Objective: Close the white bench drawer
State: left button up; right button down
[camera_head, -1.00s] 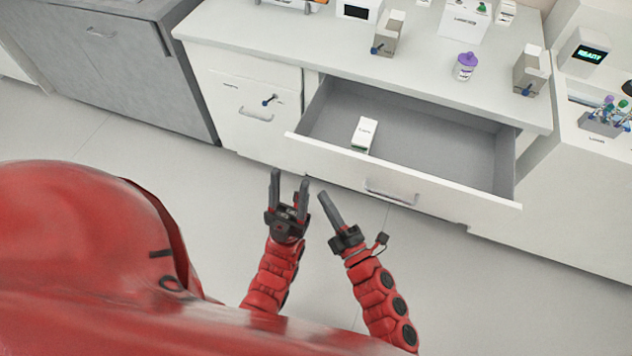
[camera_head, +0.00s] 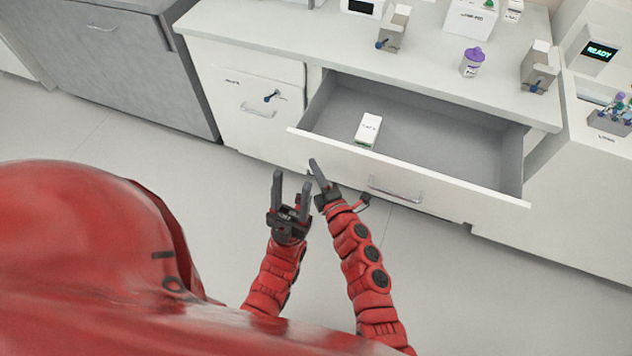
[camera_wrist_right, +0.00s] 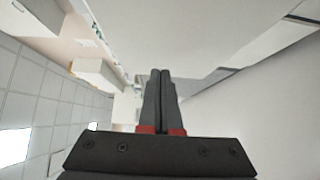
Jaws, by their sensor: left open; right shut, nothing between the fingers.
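The white bench drawer (camera_head: 450,188) stands pulled out from the bench, with a grey interior and a bar handle (camera_head: 396,190) on its front. A small white box (camera_head: 368,130) lies inside it at the left. My right gripper (camera_head: 314,164) is shut and empty, just in front of the drawer front's left part; I cannot tell whether it touches. Its closed fingers also show in the right wrist view (camera_wrist_right: 160,75). My left gripper (camera_head: 291,180) is open and empty, beside the right one on its left, apart from the drawer.
The bench top (camera_head: 300,35) holds a purple-capped jar (camera_head: 472,62), grey-and-white holders and boxes. A closed cabinet with a key (camera_head: 272,97) is left of the drawer. A grey cabinet (camera_head: 120,70) stands further left. The floor before the bench is clear.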

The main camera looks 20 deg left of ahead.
jog(key=shift+w, duration=0.75)
